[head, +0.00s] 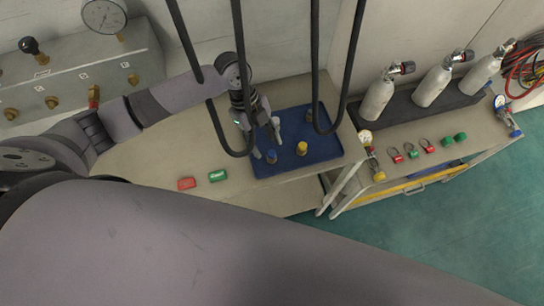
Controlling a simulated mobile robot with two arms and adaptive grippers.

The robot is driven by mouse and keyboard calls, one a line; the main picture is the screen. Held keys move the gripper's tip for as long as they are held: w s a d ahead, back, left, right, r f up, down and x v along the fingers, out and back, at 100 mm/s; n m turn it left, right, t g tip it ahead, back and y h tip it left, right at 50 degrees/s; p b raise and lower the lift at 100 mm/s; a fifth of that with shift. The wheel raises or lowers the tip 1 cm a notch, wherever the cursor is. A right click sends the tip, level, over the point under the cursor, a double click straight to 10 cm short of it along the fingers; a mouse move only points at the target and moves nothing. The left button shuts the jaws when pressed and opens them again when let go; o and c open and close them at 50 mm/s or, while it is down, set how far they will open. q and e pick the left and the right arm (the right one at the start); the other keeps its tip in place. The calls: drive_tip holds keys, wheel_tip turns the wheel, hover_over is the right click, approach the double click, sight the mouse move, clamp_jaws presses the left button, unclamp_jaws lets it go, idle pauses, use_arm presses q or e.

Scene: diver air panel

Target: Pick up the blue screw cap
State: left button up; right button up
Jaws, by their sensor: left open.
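A blue tray (325,150) lies on the bench. On it, a small piece with a dark bluish top, probably the blue screw cap (271,156), stands near the left side. A yellow cap (302,149) stands to its right. My left gripper (266,141) is open over the left part of the tray, pointing down, its fingers just behind the bluish piece. I cannot tell whether a finger touches it. Another small piece (309,116) at the back of the tray is partly hidden by a hanging black hose. My right gripper is out of view.
Black hoses (242,80) hang in loops around my left arm and over the tray. A red tag (186,184) and a green tag (217,175) lie left of the tray. Grey cylinders (432,87) and small fittings occupy the right bench. A valve panel (75,80) stands at left.

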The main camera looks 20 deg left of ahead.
sight(271, 152)
use_arm(q)
drive_tip(key=shift+s+d+f, duration=0.15)
drive_tip(key=shift+s+f, duration=0.05)
drive_tip(key=shift+f, duration=0.1)
drive_tip(key=b+x, duration=0.4)
drive_tip(key=shift+w+d+f+b, duration=0.2)
drive_tip(key=shift+w+f+b, duration=0.1)
drive_tip(key=shift+f+b, duration=0.1)
drive_tip(key=shift+d+f, duration=0.1)
drive_tip(key=shift+s, duration=0.1)
drive_tip(key=shift+c, duration=1)
clamp_jaws()
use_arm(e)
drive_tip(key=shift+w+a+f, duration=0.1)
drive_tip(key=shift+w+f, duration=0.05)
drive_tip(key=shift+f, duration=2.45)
